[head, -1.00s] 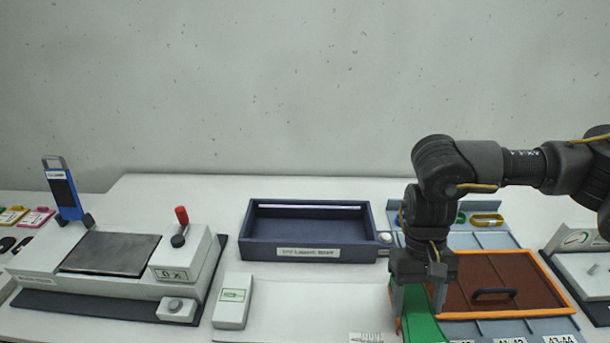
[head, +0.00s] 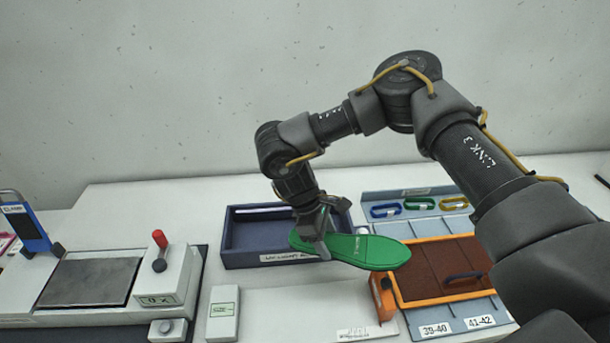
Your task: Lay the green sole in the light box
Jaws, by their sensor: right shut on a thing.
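The green sole (head: 372,250) is a flat shoe-shaped piece, held roughly level in the air. My right gripper (head: 322,246) is shut on it near its left end. The left end of the sole overlaps the front right part of the light box (head: 240,259), a dark blue open tray with a label on its front wall. The sole's right end sticks out past the box toward the orange-framed panel. The arm and sole hide the box's right part. My left gripper is not in view.
A grey-blue rack with an orange-framed brown panel (head: 424,272) and coloured handles stands at the right. An orange device (head: 382,295) is beside it. A press with a red-knobbed lever (head: 160,250) and a small white box (head: 223,312) stand left. White table lies bare in front of the box.

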